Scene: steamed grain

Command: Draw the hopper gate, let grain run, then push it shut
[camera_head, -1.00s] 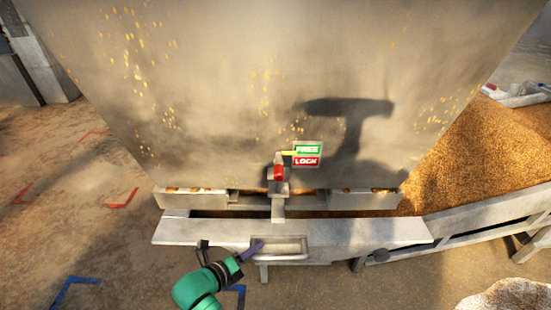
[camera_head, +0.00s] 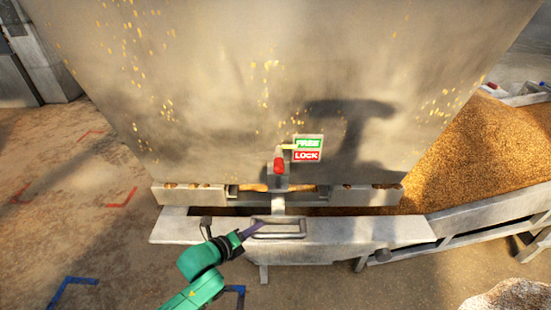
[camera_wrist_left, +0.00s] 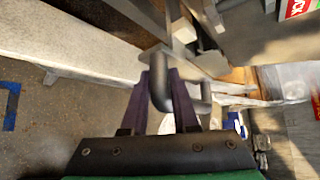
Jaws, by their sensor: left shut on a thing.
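The big metal hopper (camera_head: 220,110) fills the upper head view. The gate's grey loop handle (camera_head: 285,235) stands at its front, below the middle. My left gripper (camera_head: 245,233) comes from the lower left and is shut on the left part of this handle. In the left wrist view, the dark handle bar (camera_wrist_left: 161,92) sits between the two purple fingers of the gripper (camera_wrist_left: 165,85). A red-knobbed latch (camera_head: 279,165) is above the handle, its yellow pointer (camera_head: 288,147) at the green FREE label. My right gripper is not in view.
A heap of grain (camera_head: 480,140) lies at the right, beside and behind the hopper. A long pale beam (camera_head: 370,232) crosses in front of it, and a frame (camera_head: 490,225) runs off to the right. A sack-like lump (camera_head: 510,295) is at the lower right.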

